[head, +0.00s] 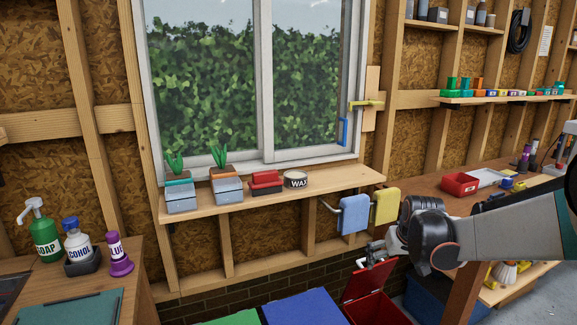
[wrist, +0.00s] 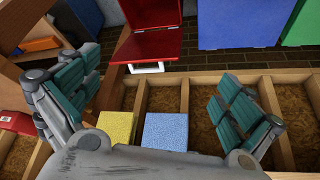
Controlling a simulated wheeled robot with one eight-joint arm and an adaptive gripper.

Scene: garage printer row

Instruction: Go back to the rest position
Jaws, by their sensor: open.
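My gripper (head: 374,254) is in the head view at lower right, below the window shelf and just under a blue cloth (head: 354,214) and a yellow cloth (head: 385,206) hanging on a rail. In the wrist view my gripper (wrist: 160,90) has its two teal-padded fingers spread wide with nothing between them. The yellow cloth (wrist: 118,126) and the blue cloth (wrist: 166,131) show near the palm there. I cannot tell how far the fingers are from the cloths.
A red bin (head: 376,303) with its lid raised stands below my gripper. Blue (head: 302,309) and green (head: 238,318) lids lie left of it. The window shelf (head: 330,182) holds planters, a red block and a wax tin. A workbench (head: 425,187) lies behind my arm.

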